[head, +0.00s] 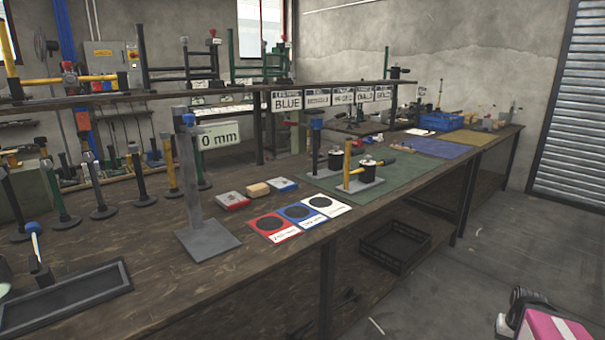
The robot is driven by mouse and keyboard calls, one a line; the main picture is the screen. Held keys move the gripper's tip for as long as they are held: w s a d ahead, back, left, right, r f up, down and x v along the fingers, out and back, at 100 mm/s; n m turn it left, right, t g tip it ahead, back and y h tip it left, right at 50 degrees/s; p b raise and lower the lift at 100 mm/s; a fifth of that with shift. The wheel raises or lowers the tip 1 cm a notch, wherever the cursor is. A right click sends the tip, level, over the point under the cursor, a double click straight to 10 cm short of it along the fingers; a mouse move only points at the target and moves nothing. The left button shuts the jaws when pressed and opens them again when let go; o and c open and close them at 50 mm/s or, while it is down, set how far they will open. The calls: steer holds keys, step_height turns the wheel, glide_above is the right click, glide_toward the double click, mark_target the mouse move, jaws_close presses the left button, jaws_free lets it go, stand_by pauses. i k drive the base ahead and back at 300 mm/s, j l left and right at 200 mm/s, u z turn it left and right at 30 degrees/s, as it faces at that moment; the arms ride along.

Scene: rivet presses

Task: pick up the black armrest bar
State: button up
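No single part is clearly the black armrest bar, and I cannot tell which dark part it is. Dark upright bars with round feet stand on the left of the bench, among them a black post (98,188) and another black post (137,168). A black frame (185,72) with a crossbar stands on the upper shelf. A short black-handled piece (398,72) sits farther right on that shelf. No gripper fingers can be made out. A pink and white object with dark parts at the bottom right corner is cut off.
A grey stand (205,243) rises from the wooden bench (150,290). Red, blue and white pads (298,213) lie beside it. Two small presses (352,182) stand on a green mat (410,173). A black crate (395,250) is on the lower shelf. The floor at right is clear.

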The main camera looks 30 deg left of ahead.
mark_target(335, 160)
steer(key=u, duration=1.25)
